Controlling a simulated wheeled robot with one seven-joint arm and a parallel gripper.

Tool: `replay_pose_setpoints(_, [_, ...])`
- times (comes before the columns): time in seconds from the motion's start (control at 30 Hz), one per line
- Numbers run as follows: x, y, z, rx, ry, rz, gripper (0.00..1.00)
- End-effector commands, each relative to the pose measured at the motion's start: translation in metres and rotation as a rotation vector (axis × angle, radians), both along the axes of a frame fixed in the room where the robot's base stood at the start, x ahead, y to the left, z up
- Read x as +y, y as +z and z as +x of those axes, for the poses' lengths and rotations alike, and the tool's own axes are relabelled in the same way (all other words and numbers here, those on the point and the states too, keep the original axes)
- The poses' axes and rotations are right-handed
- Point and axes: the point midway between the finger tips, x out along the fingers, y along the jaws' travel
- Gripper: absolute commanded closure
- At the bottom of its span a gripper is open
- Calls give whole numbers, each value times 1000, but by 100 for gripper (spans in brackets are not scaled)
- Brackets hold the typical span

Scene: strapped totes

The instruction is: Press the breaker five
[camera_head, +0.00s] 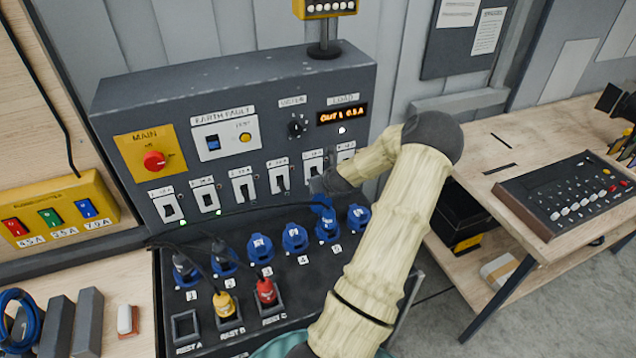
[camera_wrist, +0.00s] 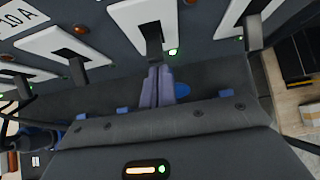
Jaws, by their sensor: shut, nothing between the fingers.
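The breakers are white plates with dark rocker levers in a row on the grey panel. Breaker five (camera_head: 312,162) is fifth from the left, partly behind my gripper (camera_head: 322,184). In the wrist view, the breaker directly ahead of my fingers (camera_wrist: 157,70) appears to be breaker five (camera_wrist: 134,16). Its grey lever sticks out above the fingertips, and a green lamp (camera_wrist: 173,52) glows at its lower right. My gripper is shut and empty, its tips just below or against the lever; I cannot tell whether they touch.
Breaker six (camera_head: 345,152) is close on the right and breaker four (camera_head: 279,178) on the left. Blue sockets (camera_head: 294,238) sit below on the sloped deck, with yellow (camera_head: 224,304) and red (camera_head: 266,291) plugs. A red main knob (camera_head: 154,161) is at upper left.

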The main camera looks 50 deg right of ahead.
Motion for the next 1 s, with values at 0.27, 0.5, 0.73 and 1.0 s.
replay_pose_setpoints(0.27, [1, 13, 1, 0, 1, 1, 100])
replay_pose_setpoints(0.5, [1, 14, 1, -1, 2, -2, 100])
replay_pose_setpoints(0.73, [1, 18, 1, -2, 3, -3, 100])
replay_pose_setpoints(1.0, [12, 55, -6, -5, 10, -6, 100])
